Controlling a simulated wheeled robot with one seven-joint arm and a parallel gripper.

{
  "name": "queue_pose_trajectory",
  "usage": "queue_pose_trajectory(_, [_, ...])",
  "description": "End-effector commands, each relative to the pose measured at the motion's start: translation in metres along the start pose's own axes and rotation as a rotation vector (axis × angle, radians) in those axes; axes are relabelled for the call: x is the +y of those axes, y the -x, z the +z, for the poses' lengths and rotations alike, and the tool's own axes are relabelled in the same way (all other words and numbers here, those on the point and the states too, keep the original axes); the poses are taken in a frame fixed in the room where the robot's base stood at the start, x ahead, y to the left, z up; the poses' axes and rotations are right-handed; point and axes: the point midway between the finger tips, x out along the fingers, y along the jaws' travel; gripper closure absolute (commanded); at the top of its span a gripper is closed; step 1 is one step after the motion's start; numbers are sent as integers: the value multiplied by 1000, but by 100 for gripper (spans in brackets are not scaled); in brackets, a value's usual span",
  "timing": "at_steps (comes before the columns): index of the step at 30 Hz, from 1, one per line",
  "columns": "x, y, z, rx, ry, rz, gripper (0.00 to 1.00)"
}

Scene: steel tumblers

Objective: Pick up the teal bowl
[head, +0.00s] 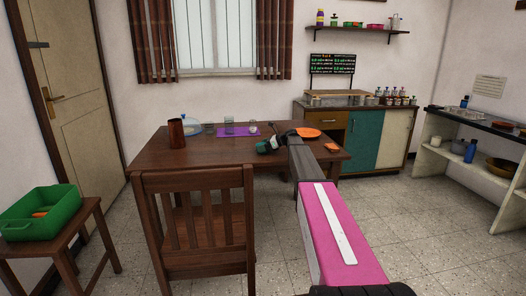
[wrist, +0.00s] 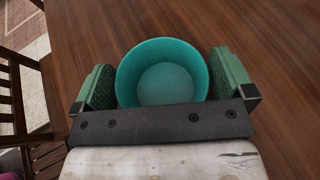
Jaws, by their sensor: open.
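The teal bowl (wrist: 162,80) stands upright and empty on the brown wooden table (wrist: 270,25), as the wrist view shows. My gripper (wrist: 162,68) is open, with one green-padded finger on each side of the bowl. The left finger appears slightly apart from the wall; the right one is very close to the rim, and I cannot tell if it touches. The bowl's near side is partly hidden behind my gripper's dark bar. In the head view my gripper (head: 268,145) is over the table's right half, where I cannot clearly separate the bowl from the fingers.
An orange plate (head: 308,132) lies to the right of my gripper. A purple mat (head: 238,133) with glasses, a glass dome (head: 191,126) and a brown tumbler (head: 177,133) are farther left on the table. A wooden chair (head: 198,225) stands at the table's front.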

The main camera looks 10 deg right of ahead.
Motion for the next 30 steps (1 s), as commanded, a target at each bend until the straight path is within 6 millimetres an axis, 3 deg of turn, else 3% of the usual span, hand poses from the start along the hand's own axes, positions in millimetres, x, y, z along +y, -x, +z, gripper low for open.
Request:
queue_pose_trajectory(6, [0,-1,0,0,0,0,0])
queue_pose_trajectory(10, [0,-1,0,0,0,0,40])
queue_pose_trajectory(23, [0,1,4,0,0,0,40])
queue_pose_trajectory(30, [0,12,33,-1,2,-1,40])
